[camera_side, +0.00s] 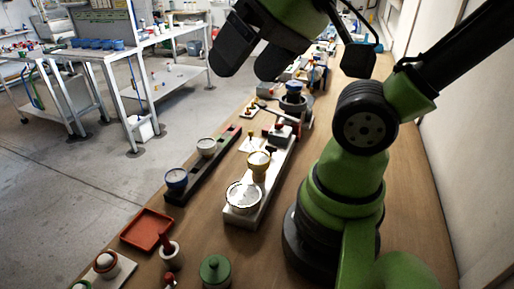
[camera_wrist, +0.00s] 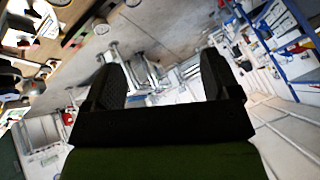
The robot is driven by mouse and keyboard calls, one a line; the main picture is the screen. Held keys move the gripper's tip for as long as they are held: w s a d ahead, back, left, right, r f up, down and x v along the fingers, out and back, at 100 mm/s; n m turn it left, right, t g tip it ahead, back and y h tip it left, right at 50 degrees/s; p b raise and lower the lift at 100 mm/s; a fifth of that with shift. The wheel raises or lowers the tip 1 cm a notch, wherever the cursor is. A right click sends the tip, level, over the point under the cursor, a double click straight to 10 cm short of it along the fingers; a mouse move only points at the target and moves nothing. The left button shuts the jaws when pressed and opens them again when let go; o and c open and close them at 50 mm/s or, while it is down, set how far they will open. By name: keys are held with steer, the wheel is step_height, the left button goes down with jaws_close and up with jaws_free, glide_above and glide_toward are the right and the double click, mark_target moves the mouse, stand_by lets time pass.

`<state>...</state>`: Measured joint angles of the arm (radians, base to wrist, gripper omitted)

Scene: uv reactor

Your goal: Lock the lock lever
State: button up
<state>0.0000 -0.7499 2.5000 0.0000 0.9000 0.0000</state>
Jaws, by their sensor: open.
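My gripper (camera_side: 246,70) is open and empty, raised high over the left edge of the bench in the side view. In the wrist view my gripper (camera_wrist: 162,72) shows two dark fingers wide apart with nothing between them. I cannot tell for sure which part is the lock lever. It may be among the small parts near the far end of this base, well below my gripper and not touched by it.
An orange tray (camera_side: 148,229) and a green pot (camera_side: 215,270) are nearer the camera. More devices crowd the bench's far end. White tables (camera_side: 90,54) stand across open floor.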

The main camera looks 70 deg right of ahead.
steer(key=shift+w, duration=0.1)
steer(key=c, duration=0.5)
steer(key=w+d+m, duration=0.1)
steer(key=w+d, duration=0.1)
steer(key=w+d+f+m+g+h, duration=0.1)
steer(key=w, duration=0.1)
steer(key=shift+d+m+g, duration=0.3)
steer(key=shift+d, duration=0.05)
steer(key=shift+c, duration=1.4)
steer(key=m+g+h, duration=0.1)
steer(key=m+g, duration=0.5)
steer(key=m, duration=0.1)
glide_toward(251, 131)
steer(key=shift+s+f, duration=0.1)
steer(key=shift+f, duration=0.2)
step_height(251, 131, down, 10)
steer(key=shift+r, duration=0.2)
jaws_close()
